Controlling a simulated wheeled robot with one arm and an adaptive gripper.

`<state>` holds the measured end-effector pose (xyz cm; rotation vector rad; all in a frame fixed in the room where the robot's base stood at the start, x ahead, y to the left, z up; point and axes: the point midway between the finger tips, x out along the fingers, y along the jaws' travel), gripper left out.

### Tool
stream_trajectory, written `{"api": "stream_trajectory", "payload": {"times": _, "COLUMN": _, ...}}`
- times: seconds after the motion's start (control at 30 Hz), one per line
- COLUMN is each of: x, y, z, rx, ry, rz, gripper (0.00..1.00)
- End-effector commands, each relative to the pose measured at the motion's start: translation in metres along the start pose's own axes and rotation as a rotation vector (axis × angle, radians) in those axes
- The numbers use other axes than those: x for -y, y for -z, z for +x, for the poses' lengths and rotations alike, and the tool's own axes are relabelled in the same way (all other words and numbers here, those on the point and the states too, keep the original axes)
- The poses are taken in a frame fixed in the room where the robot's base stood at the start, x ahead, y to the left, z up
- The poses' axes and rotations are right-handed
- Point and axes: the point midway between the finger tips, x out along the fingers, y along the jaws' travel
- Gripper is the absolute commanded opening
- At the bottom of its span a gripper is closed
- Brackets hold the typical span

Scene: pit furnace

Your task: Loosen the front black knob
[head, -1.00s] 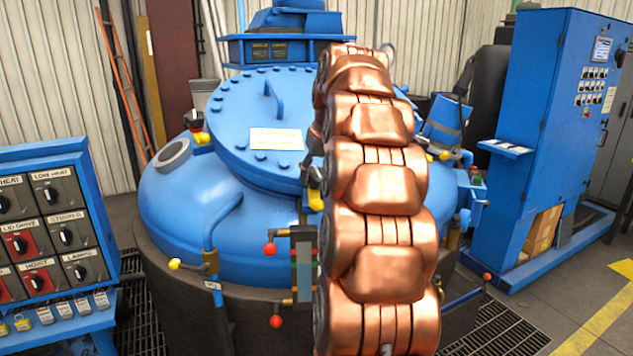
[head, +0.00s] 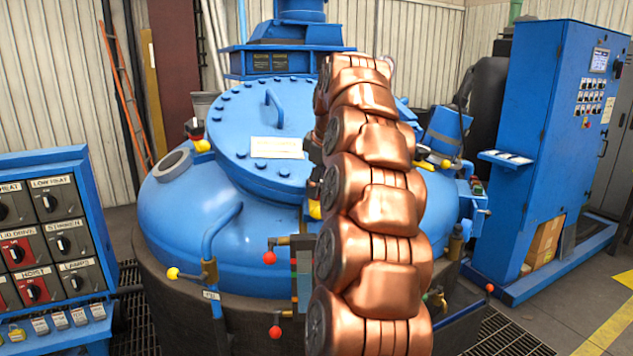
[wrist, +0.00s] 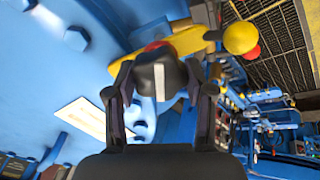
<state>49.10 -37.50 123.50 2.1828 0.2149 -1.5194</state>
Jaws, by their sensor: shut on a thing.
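A black knob (wrist: 158,72) with a white stripe stands on a yellow clamp body (wrist: 190,40) in the wrist view. My gripper (wrist: 165,80) has its two dark fingers on either side of the knob, shut on it. The knob is at the edge of the round blue lid, which carries a white label (wrist: 95,122). In the head view my copper arm crosses the blue furnace lid (head: 235,135) and hides most of the gripper and the knob. A yellow part (head: 314,209) shows just left of the arm.
Another black knob on a yellow clamp (head: 202,146) is at the lid's left. Red-ended handles (head: 269,257) stick out at the furnace front. A switch panel (head: 45,235) stands left and a blue cabinet (head: 550,150) right. Yellow-marked floor (head: 600,335) lies at the right.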

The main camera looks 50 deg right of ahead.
Motion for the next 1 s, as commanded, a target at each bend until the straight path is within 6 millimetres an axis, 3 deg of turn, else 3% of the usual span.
{"api": "stream_trajectory", "payload": {"times": 0.3, "x": 0.0003, "y": 0.0003, "z": -0.0001, "rx": 0.000, "ry": 0.002, "rz": -0.105, "gripper": 0.19}}
{"api": "stream_trajectory", "payload": {"times": 0.8, "x": 0.0002, "y": 0.0004, "z": 0.0000, "rx": 0.000, "ry": 0.001, "rz": -0.120, "gripper": 0.19}}
{"api": "stream_trajectory", "payload": {"times": 0.83, "x": 0.0001, "y": 0.0003, "z": 0.0000, "rx": 0.000, "ry": 0.001, "rz": -0.120, "gripper": 0.55}}
{"api": "stream_trajectory", "payload": {"times": 1.0, "x": 0.0001, "y": 0.0003, "z": -0.0001, "rx": 0.000, "ry": 0.001, "rz": -0.119, "gripper": 0.73}}
